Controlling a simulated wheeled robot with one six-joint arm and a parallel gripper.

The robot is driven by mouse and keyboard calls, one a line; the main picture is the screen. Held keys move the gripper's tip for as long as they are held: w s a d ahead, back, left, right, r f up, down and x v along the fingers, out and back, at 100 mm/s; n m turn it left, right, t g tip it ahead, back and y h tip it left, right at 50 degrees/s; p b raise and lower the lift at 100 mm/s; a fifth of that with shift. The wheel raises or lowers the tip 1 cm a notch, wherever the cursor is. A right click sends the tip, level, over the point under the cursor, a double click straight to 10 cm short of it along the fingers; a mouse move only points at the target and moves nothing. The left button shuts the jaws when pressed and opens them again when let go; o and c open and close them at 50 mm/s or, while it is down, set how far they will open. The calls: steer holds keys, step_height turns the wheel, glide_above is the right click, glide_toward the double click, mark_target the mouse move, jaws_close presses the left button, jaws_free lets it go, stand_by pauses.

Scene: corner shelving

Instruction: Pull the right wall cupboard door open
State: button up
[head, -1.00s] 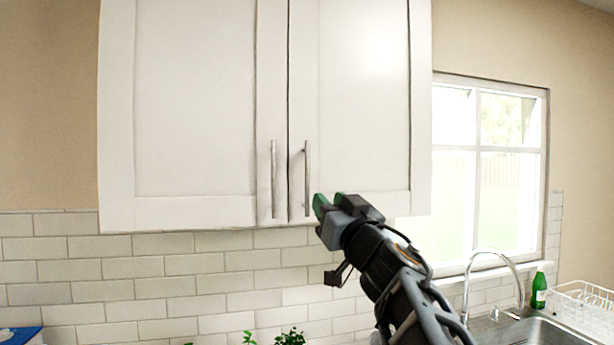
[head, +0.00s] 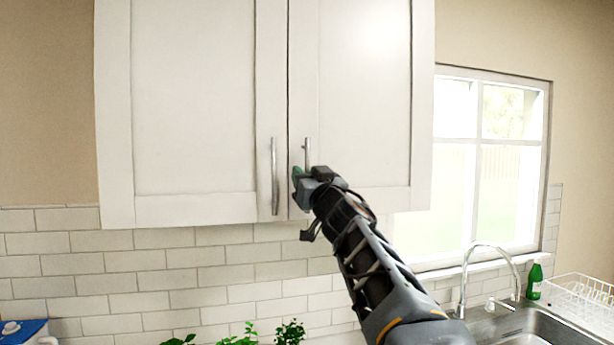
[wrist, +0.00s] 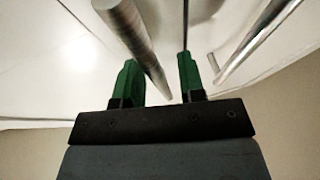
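The right wall cupboard door (head: 365,100) is white and closed, flush with the left door (head: 195,100). Its upright metal bar handle (head: 307,150) sits near the door's left edge; the lower part is hidden by my gripper (head: 304,178). In the wrist view my gripper (wrist: 158,68) has its two green fingers apart. A metal bar handle (wrist: 138,40), apparently the right door's, runs between the fingers, with a gap to the right finger. Contact with the left finger is unclear. The left door's handle (head: 274,178) stands just left of my gripper; it also shows in the wrist view (wrist: 262,40).
A window (head: 490,165) is to the right of the cupboard. Below it are a tap (head: 490,250), a sink (head: 530,325), a green bottle (head: 535,282) and a white dish rack (head: 585,295). Plants (head: 290,333) stand below the cupboard. White tiles cover the wall beneath it.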

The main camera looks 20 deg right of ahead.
jaws_close()
stand_by(0.6)
